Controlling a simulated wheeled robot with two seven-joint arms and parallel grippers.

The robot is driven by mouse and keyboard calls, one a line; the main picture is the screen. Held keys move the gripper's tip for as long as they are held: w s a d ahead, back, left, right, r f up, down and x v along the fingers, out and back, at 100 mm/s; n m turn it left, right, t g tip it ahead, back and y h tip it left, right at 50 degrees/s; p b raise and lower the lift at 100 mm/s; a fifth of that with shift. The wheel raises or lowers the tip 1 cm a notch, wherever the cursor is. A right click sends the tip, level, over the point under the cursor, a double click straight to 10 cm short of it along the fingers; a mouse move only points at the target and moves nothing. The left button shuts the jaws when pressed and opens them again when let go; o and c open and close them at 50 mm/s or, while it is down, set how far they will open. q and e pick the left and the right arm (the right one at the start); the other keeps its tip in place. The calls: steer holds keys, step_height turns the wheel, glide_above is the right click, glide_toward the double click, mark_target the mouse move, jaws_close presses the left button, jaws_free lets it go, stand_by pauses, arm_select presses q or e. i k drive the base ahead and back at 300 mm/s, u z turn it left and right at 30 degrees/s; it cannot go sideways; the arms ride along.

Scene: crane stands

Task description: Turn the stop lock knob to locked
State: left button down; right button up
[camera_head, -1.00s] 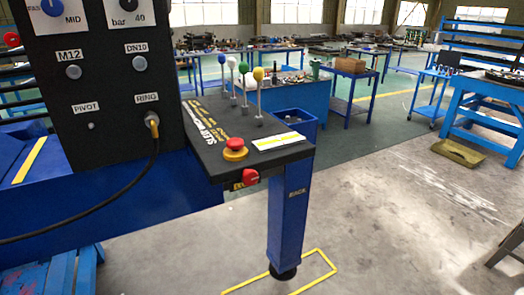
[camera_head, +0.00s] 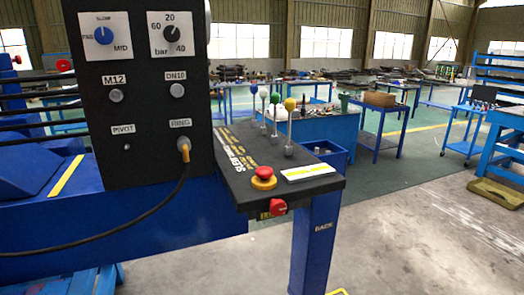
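A red knob (camera_head: 278,207) sits on the front edge of the black control console (camera_head: 240,195), beside a small yellow label (camera_head: 264,215) whose text is too small to read. A red mushroom button (camera_head: 264,173) on a yellow base stands on the console top above it. I cannot tell for sure which of the two is the stop lock knob, or its lock state. Neither of my grippers shows in the head view.
Several levers with coloured balls (camera_head: 277,115) rise from the console. A black panel (camera_head: 145,90) with dials stands at its left, a cable (camera_head: 160,210) hanging from it. A blue leg (camera_head: 314,245) supports the console. Clear grey floor (camera_head: 430,240) lies to the right.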

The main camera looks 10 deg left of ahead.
mark_target(277, 207)
steer(key=u, duration=1.65)
steer(key=k, duration=0.4)
steer(key=z, duration=0.05)
